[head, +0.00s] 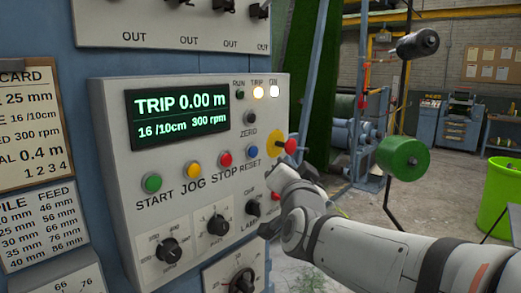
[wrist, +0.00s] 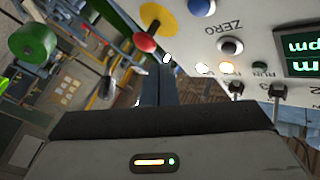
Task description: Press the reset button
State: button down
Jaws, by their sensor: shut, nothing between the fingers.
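The blue RESET button (head: 252,152) is at the right end of a row on the grey control panel (head: 130,165). It also shows at the top edge of the wrist view (wrist: 200,6), partly cut off. Its label sits just below it. My gripper (head: 284,176) is in front of the panel's right side, below and right of the button. In the wrist view its narrow dark fingers (wrist: 157,75) are together, with nothing between them. They appear apart from the button; the exact gap is hard to tell.
A red mushroom knob (head: 290,146) on a yellow base juts out right of RESET, close to my gripper. The red STOP button (head: 225,160) is left of it, the dark ZERO button (head: 250,117) above. The display (head: 178,114) reads TRIP 0.00 m. A green roll (head: 403,158) stands further right.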

aim_at(258, 150)
jog(key=w+a+p, duration=0.1)
jog(key=w+a, duration=0.3)
jog(key=a, duration=0.1)
jog(key=shift+w+a+p, duration=0.25)
jog(key=shift+a+p, duration=0.05)
jog(key=shift+p, duration=0.1)
jog(key=shift+w+a, duration=0.1)
dwell(1.8)
jog(key=shift+w+a, duration=0.15)
jog(key=shift+a, duration=0.1)
jog(key=shift+w+a, duration=0.3)
jog(key=shift+a, duration=0.1)
dwell(0.8)
jog(key=shift+d+b, duration=0.1)
jog(key=shift+b, duration=0.25)
jog(key=shift+s+d+b, duration=0.5)
jog(key=shift+s+d, duration=0.1)
jog(key=shift+d, duration=0.05)
jog(key=shift+f, duration=0.1)
